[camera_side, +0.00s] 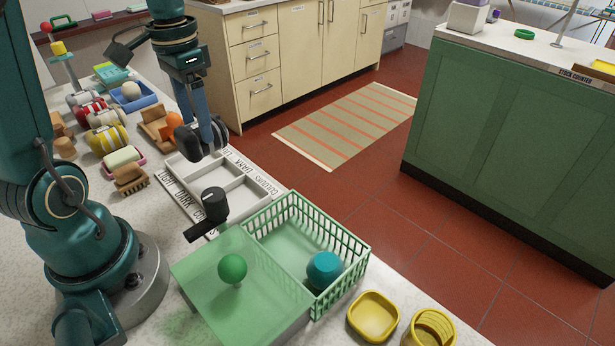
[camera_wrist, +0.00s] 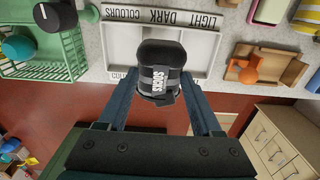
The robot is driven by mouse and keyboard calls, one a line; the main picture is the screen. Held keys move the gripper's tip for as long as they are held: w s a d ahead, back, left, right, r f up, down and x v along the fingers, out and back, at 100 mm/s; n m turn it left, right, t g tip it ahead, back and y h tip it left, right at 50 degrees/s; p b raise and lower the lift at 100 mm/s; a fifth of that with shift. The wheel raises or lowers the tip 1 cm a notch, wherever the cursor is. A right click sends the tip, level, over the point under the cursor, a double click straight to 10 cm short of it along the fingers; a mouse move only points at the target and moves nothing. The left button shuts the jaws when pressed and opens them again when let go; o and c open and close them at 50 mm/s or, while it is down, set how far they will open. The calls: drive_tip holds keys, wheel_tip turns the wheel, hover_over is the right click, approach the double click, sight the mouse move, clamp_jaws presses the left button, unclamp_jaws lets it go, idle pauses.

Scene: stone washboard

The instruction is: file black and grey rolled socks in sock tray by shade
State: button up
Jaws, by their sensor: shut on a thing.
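My gripper (camera_side: 207,132) is shut on a black rolled sock (camera_wrist: 160,58) with a grey band reading SOCKS. In the side view the dark roll (camera_side: 188,141) hangs above the far edge of the sock tray (camera_side: 246,202). The white tray has several compartments and rim labels reading LIGHT, DARK and COLOURS. In the wrist view the roll covers the middle of the tray (camera_wrist: 205,42). The visible compartment floors look empty. No grey rolled sock is clearly identifiable elsewhere.
A green basket (camera_side: 345,235) with a teal ball (camera_side: 325,268) and a translucent lid (camera_side: 235,290) stands in front of the tray. Striped rolls (camera_side: 107,138), a wooden holder (camera_side: 158,128) and a brush (camera_side: 130,180) crowd the far side.

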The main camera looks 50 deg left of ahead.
sight(203, 146)
drive_tip(key=shift+f, duration=2.95)
drive_tip(key=o, duration=1.4)
